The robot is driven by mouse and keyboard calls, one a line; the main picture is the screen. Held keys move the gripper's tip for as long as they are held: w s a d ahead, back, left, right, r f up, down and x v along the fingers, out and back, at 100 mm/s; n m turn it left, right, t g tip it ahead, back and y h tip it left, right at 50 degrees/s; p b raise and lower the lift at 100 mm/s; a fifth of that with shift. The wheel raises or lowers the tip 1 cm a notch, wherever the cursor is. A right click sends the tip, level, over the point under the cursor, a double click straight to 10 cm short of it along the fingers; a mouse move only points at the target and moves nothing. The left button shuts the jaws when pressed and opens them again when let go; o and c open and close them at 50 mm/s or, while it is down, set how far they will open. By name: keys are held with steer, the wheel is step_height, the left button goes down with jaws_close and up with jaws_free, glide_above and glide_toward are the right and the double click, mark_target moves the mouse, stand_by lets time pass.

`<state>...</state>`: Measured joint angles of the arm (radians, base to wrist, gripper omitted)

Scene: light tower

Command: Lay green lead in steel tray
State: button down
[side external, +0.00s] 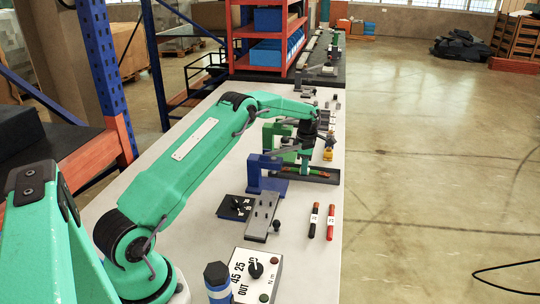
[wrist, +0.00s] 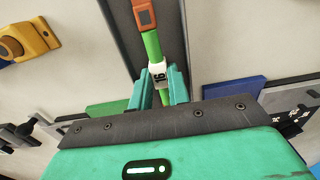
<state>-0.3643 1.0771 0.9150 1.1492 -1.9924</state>
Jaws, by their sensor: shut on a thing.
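The green lead (wrist: 151,46) has a white numbered tag and an orange-red end piece (wrist: 145,14). My gripper (wrist: 161,88) is shut on the lead at the tag, with one teal finger on each side. The long dark steel tray (wrist: 172,30) lies beneath the lead and lines up with it. In the side view my gripper (side external: 305,160) is low over the tray (side external: 333,179), and green and orange parts of the lead (side external: 318,173) show within the tray's outline. I cannot tell whether the lead touches the tray floor.
A blue bracket (side external: 254,176) and a green bracket (side external: 272,138) stand left of the tray. A black lead (side external: 313,219) and a red lead (side external: 331,222) lie nearer on the bench. A yellow knob (side external: 328,154) sits behind the tray.

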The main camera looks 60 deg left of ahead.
steer(key=shift+f, duration=0.1)
steer(key=c, duration=1.3)
jaws_free()
steer(key=shift+c, duration=0.2)
step_height(320, 180, up, 12)
